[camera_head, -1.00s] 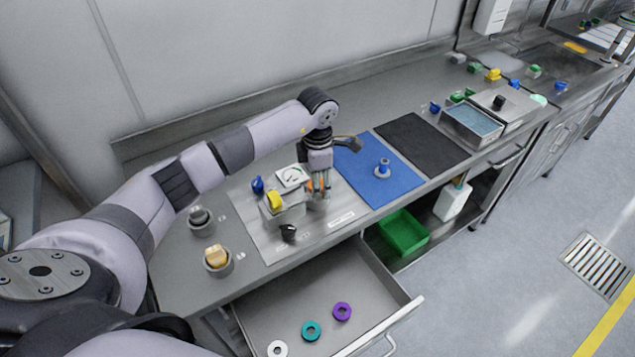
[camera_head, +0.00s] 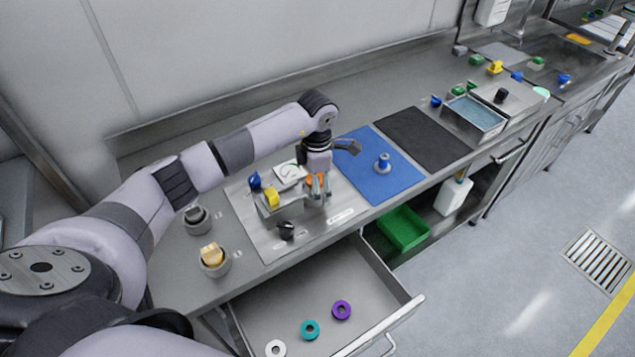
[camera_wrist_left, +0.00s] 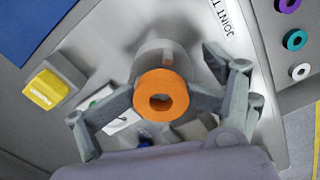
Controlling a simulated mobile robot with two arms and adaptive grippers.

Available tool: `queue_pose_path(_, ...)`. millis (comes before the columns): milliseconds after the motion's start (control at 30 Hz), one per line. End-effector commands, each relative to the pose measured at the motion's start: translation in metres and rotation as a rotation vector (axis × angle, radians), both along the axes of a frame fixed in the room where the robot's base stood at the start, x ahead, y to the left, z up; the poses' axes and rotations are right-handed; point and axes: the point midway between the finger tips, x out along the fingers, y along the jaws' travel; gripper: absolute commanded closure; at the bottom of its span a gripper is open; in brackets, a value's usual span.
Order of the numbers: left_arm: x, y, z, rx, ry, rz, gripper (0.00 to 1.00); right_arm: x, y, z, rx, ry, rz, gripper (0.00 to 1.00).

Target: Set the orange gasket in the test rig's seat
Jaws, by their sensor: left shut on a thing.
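My left gripper (camera_head: 318,188) is over the test rig and is shut on the orange gasket (camera_head: 318,180). In the left wrist view the gasket (camera_wrist_left: 161,95) is a thick orange ring with its hole facing the camera, between the two grey fingers (camera_wrist_left: 165,98). The seat is a round grey metal stub (camera_wrist_left: 160,52) just beyond the gasket and partly hidden by it. I cannot tell whether the gasket touches the seat. The test rig's plate (camera_head: 275,240) carries a gauge (camera_head: 289,171), a yellow button block (camera_head: 271,197), a blue knob (camera_head: 254,180) and a black knob (camera_head: 286,230).
An open drawer (camera_head: 270,308) in front holds a purple ring (camera_head: 341,310), a teal ring (camera_head: 310,329) and a white ring (camera_head: 275,348). A blue mat (camera_head: 375,190) with a blue-and-grey part (camera_head: 382,163) lies right of the rig.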

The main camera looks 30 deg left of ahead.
Motion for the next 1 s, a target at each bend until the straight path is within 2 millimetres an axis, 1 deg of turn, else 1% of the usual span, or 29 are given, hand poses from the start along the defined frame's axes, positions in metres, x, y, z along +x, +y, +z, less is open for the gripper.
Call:
queue_pose_path(33,-0.005,-0.002,-0.008,-0.001,0.017,-0.004,0.63,0.000,0.000,-0.002,0.000,0.000,0.000,0.70)
queue_pose_path(1000,-0.007,0.001,-0.022,0.006,0.019,-0.001,0.57,0.001,0.001,-0.013,0.001,-0.001,-0.001,0.70)
